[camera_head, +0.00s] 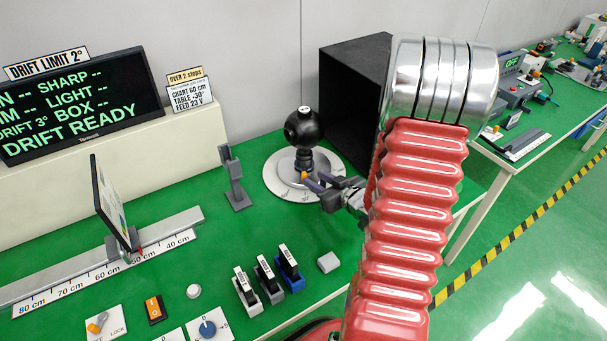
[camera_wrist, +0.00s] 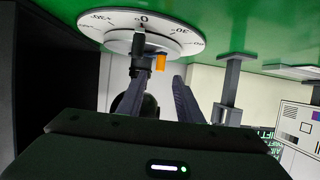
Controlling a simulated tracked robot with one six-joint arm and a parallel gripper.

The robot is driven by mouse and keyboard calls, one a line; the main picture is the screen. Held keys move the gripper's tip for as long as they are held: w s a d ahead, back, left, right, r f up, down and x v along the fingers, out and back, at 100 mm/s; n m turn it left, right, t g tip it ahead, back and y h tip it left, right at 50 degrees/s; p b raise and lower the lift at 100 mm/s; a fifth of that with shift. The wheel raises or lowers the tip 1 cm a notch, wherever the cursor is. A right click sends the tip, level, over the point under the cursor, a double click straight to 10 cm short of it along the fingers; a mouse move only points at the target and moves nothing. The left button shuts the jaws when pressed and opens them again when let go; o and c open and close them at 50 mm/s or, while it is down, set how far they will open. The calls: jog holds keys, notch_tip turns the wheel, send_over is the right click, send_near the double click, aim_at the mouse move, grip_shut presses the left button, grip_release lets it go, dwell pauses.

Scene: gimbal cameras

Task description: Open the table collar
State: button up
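The round white turntable (camera_head: 275,180) with a degree scale carries a black ball-shaped camera head (camera_head: 303,130) on a black post. A small orange tab (camera_head: 304,176), which seems to belong to the table collar, sits low at the post's front. In the wrist view the picture is upside down; the orange tab (camera_wrist: 160,62) shows beside a dark upright piece (camera_wrist: 138,42) at the scale's 0. My gripper (camera_head: 317,183) is open, its fingers pointing at the tab. In the wrist view my gripper (camera_wrist: 160,82) has the tab just beyond and between its fingertips; contact is not visible.
A grey stand (camera_head: 235,180) stands left of the turntable, and a black box (camera_head: 352,85) stands behind it. A rail (camera_head: 165,235) with a chart panel (camera_head: 108,205) lies at left. The display (camera_head: 75,105) reads DRIFT READY.

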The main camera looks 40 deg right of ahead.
aim_at(306, 174)
jog(key=x, duration=0.7)
jog(key=shift+w+f, duration=0.15)
jog(key=shift+w, duration=0.2)
jog(key=shift+c, duration=0.2)
grip_shut()
